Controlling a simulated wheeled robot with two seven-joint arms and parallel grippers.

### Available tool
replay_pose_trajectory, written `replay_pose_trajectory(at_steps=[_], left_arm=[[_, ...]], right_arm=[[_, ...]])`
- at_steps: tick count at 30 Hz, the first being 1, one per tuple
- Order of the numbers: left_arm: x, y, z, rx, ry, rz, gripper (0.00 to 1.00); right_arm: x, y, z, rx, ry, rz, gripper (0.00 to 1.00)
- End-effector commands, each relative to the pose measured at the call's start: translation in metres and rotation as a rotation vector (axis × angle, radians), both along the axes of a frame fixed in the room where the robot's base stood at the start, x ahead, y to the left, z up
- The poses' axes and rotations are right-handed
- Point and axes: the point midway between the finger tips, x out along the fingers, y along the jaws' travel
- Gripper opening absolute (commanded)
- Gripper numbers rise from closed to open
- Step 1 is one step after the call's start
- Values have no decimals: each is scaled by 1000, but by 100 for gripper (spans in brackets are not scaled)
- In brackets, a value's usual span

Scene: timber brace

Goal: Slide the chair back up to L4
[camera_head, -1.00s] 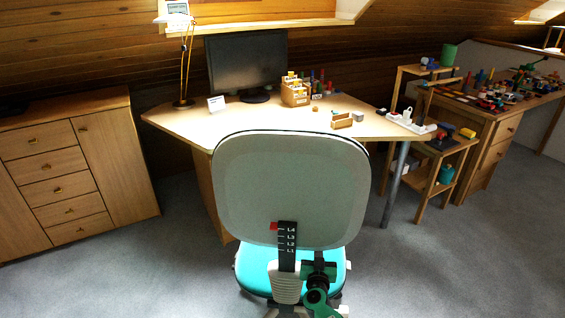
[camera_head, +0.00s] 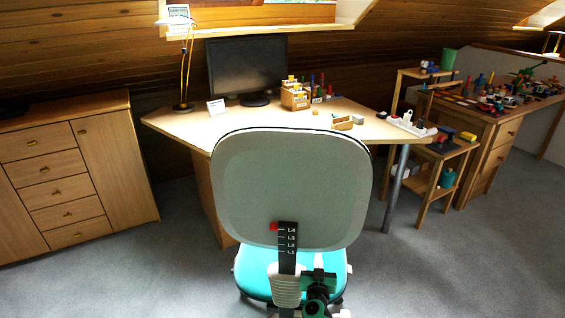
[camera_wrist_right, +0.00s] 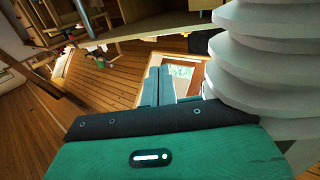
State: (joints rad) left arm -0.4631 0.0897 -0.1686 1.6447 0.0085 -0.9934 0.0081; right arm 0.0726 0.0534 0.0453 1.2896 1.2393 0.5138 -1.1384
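The grey chair back (camera_head: 290,185) stands upright in the head view, above the turquoise seat (camera_head: 262,272). On its rear is a black scale strip (camera_head: 288,242) with labels from L4 at the top downward. A small red knob (camera_head: 274,227) sits at the strip's upper left, about level with L4. A pale ribbed bellows (camera_head: 286,286) is below the strip. My right gripper (camera_head: 318,278) is right of the bellows, below the chair back. In the wrist view its fingers (camera_wrist_right: 159,86) are together with nothing seen between them, beside the bellows (camera_wrist_right: 265,65). My left gripper is out of view.
The desk (camera_head: 210,126) with a monitor (camera_head: 246,68) and wooden box (camera_head: 295,97) stands beyond the chair. A cabinet (camera_head: 110,165) is at left. A shelf stand (camera_head: 437,165) and workbench (camera_head: 500,140) are at right. Carpet (camera_head: 150,275) is clear left of the chair.

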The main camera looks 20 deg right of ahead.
Motion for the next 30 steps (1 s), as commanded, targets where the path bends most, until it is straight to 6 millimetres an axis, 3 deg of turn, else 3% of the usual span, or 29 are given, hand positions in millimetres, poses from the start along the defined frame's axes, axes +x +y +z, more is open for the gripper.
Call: replay_pose_trajectory(at_steps=[30], left_arm=[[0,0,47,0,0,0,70]], right_arm=[[-83,49,0,2,3,1,0]])
